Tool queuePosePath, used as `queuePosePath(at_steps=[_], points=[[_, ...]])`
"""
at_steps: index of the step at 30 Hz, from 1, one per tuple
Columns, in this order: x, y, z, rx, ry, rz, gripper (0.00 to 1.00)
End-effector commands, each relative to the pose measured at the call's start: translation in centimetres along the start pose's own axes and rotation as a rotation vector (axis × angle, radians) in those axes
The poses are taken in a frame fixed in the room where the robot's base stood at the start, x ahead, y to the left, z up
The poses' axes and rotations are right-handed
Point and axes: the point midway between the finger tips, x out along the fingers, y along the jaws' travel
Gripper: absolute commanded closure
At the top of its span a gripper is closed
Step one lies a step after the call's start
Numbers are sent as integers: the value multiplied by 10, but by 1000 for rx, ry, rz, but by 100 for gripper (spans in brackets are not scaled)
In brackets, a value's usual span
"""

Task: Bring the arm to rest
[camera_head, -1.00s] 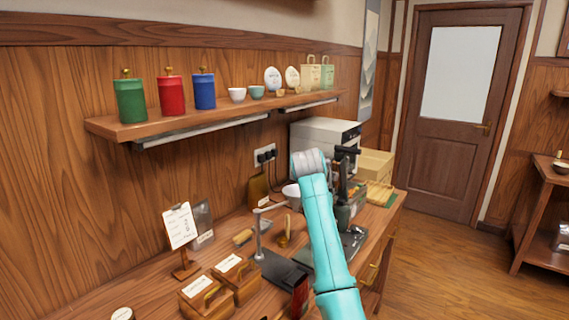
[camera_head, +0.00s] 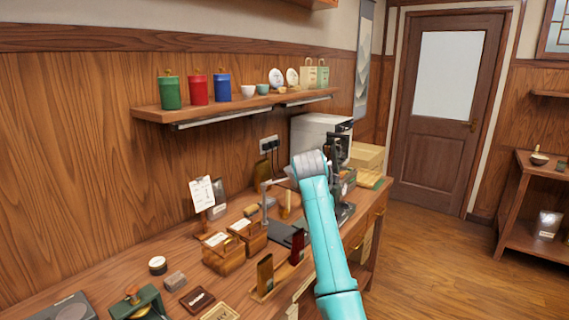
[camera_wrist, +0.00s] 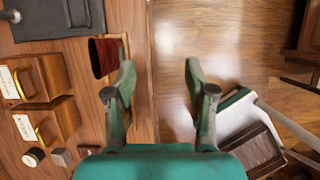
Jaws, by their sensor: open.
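My arm stands in front of the wooden counter (camera_head: 110,268) in the head view, its teal links reaching up from the bottom. In the wrist view my gripper (camera_wrist: 160,85) is open and empty, with its two green fingers apart. It points down over the counter's front edge, with the counter on the left and the wooden floor (camera_wrist: 240,40) on the right. A dark red upright piece (camera_wrist: 104,57) stands on the counter close to the left finger. In the head view the gripper's fingers are hidden behind the arm.
Two labelled wooden boxes (camera_head: 221,250) (camera_head: 247,236) and a clipboard stand (camera_head: 203,194) stand on the counter. A shelf (camera_head: 240,109) above holds green, red and blue canisters. A side shelf (camera_head: 540,200) stands at right. The floor (camera_head: 430,255) before the door is clear.

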Motion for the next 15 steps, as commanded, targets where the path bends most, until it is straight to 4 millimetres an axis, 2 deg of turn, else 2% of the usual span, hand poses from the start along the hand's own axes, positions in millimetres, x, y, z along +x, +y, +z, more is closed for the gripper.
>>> queuePosePath(at_steps=[8, 15], points=[[28, -3, -10, 49, -15, 16, 45], [66, -9, -27, 120, -34, 40, 45]])
